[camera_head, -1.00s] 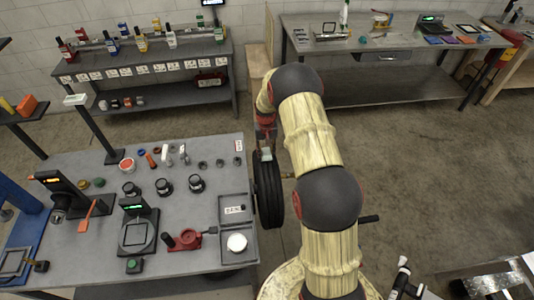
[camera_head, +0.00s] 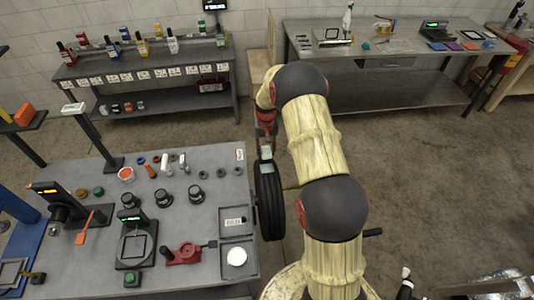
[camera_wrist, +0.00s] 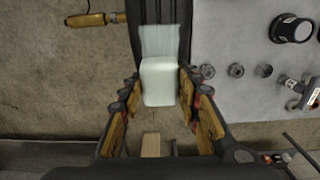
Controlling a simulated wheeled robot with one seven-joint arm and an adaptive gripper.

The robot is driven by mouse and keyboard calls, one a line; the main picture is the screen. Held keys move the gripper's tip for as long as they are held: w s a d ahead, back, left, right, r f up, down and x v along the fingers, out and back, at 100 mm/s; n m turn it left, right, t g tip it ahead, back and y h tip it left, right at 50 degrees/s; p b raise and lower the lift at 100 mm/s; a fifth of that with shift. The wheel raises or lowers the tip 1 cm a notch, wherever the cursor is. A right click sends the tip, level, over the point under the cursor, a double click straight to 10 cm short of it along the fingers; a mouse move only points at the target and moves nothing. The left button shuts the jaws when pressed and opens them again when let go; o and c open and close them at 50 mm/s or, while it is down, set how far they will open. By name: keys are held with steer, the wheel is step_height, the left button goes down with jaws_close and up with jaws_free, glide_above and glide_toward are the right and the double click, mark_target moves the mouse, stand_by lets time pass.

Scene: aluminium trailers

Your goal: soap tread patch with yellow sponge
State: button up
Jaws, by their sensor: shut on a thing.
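My gripper (camera_wrist: 160,95) is shut on a pale, greenish-white block (camera_wrist: 159,82), held between its two fingers in the wrist view. The block looks pale rather than yellow. A black tyre (camera_head: 269,205) stands upright beside the right edge of the near table. In the wrist view its tread (camera_wrist: 150,10) runs beneath and beyond the block. A pale whitish patch (camera_wrist: 160,40) lies across the tread, just past the block's far edge. Whether the block touches the tread cannot be told. In the head view my arm partly hides the gripper.
The near grey table (camera_head: 120,200) holds black round parts, a red tool (camera_head: 184,253) and trays (camera_head: 238,282). A shelf of bottles (camera_head: 145,70) stands at the back left. A steel bench (camera_head: 400,55) stands at the back right. Open floor (camera_head: 430,170) lies right of my arm.

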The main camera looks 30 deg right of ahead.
steer(key=shift+s+r, duration=0.1)
steer(key=shift+r, duration=0.55)
steer(key=shift+r+p, duration=0.3)
steer(key=shift+r, duration=0.2)
